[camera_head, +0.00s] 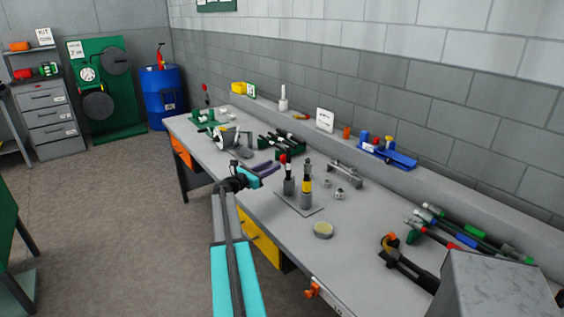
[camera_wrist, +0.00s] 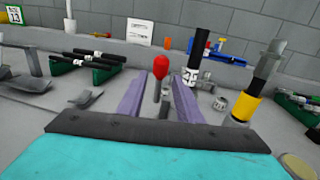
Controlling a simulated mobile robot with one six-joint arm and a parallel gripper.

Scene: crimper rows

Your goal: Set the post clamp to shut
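The likely post clamp is the group on a grey base plate (camera_head: 291,206): a grey post with a yellow band (camera_head: 306,185) and a dark cylinder with a pale band (camera_head: 289,186) beside it. A red ball knob (camera_head: 283,158) shows near the dark cylinder's top. In the wrist view the red knob (camera_wrist: 160,67) tops a short grey stem, and the yellow-banded post (camera_wrist: 246,105) stands to its right. My gripper (camera_head: 277,166) has its purple fingers apart; in the wrist view (camera_wrist: 157,82) the knob appears between and beyond the tips, contact unclear. The clamp's joint is not clear.
Green trays of dark cylinders (camera_head: 275,147) lie behind. A grey bracket (camera_head: 344,174) and small fittings (camera_head: 340,194) sit to the right. A round yellowish dish (camera_head: 323,230) is near the bench front. A blue rack (camera_head: 388,155) stands on the back ledge.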

